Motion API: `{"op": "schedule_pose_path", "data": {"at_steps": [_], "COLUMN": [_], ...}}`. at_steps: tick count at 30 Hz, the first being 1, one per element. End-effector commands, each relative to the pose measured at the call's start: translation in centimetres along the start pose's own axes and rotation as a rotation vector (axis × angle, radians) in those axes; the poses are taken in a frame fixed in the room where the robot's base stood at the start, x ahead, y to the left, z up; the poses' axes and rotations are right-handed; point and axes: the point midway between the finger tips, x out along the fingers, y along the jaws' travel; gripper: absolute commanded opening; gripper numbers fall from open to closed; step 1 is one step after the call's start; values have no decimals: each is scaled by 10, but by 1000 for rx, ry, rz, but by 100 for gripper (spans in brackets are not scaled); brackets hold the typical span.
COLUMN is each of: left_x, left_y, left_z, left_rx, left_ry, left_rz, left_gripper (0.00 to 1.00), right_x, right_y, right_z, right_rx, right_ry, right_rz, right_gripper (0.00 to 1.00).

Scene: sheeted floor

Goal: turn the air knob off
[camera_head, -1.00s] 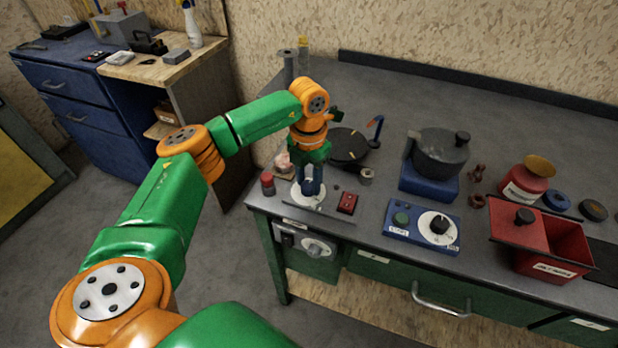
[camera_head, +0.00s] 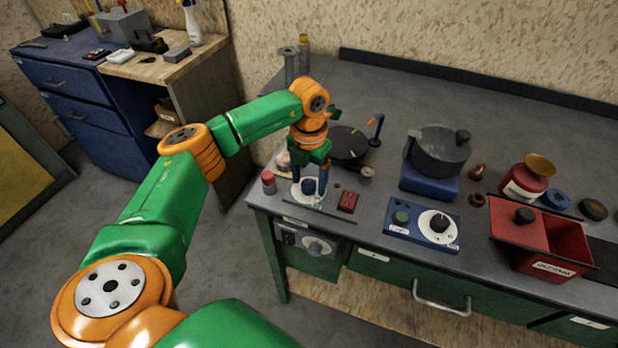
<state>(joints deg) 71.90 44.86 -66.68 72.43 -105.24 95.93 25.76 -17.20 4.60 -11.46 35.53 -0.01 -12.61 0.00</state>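A round white dial plate (camera_head: 311,200) lies on the bench top near its front left corner. My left gripper (camera_head: 310,193) points down over this plate with its two fingers spread apart. Any knob between the fingers is hidden or too small to make out. Another dark knob on a white dial (camera_head: 438,226) sits on a blue control box (camera_head: 400,233) further right. A third knob (camera_head: 317,247) is on the grey panel at the bench front. I cannot read which one is marked air. My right gripper is not in view.
A red switch box (camera_head: 347,201) and a red-capped jar (camera_head: 268,182) flank the plate. A dark pot (camera_head: 440,150) on a blue base and an open red box (camera_head: 550,250) stand further right. The bench's back middle is clear.

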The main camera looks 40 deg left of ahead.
Motion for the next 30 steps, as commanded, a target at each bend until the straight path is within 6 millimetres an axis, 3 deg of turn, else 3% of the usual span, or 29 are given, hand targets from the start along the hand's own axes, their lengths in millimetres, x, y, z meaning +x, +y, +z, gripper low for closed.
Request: {"op": "schedule_pose_path", "data": {"at_steps": [6,16,30], "left_x": [-6,-66,-71], "left_y": [0,0,0], "left_z": [1,1,0], "left_rx": [0,0,0], "left_ry": [-5,-4,-1], "left_rz": [-1,0,0], "left_gripper": [72,72,72], "right_x": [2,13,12], "right_y": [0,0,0], "right_z": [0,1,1], "right_rx": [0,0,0], "right_ry": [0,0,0], "right_rz": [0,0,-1], "right_gripper": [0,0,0]}}
